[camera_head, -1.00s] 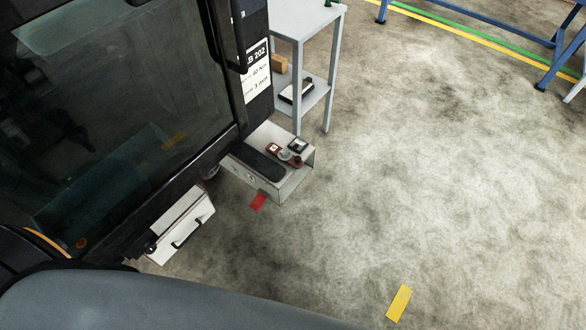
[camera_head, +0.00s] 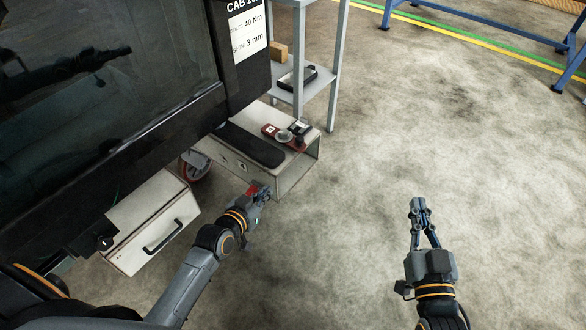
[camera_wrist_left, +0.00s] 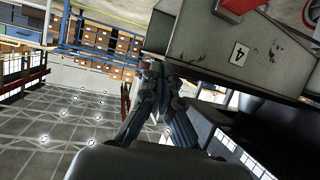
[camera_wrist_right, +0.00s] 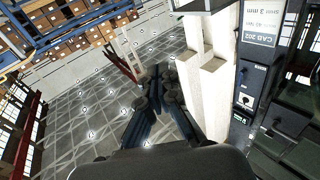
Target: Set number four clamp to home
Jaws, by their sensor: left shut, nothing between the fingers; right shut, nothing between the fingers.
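A grey box-shaped step (camera_head: 305,165) juts out beside the dark cab. On its top lie a long black pad (camera_head: 250,144) and small red-and-grey clamp-like parts (camera_head: 285,137). The left wrist view shows a worn grey box face with a small white label (camera_wrist_left: 240,53) that looks like a 4 turned on its side, with a red part (camera_wrist_left: 240,5) above it. My left gripper (camera_head: 262,190) is shut and empty, low in front of the step's near face, partly covering a red patch (camera_head: 254,188). My right gripper (camera_head: 417,203) is shut and empty over bare floor.
The cab (camera_head: 130,80) with its CAB 202 sign (camera_head: 247,38) fills the left. A white box with a black handle (camera_head: 152,232) sits below it. A grey shelf trolley (camera_head: 308,88) stands behind the step. Floor to the right is open, with blue frame legs (camera_head: 558,85) far off.

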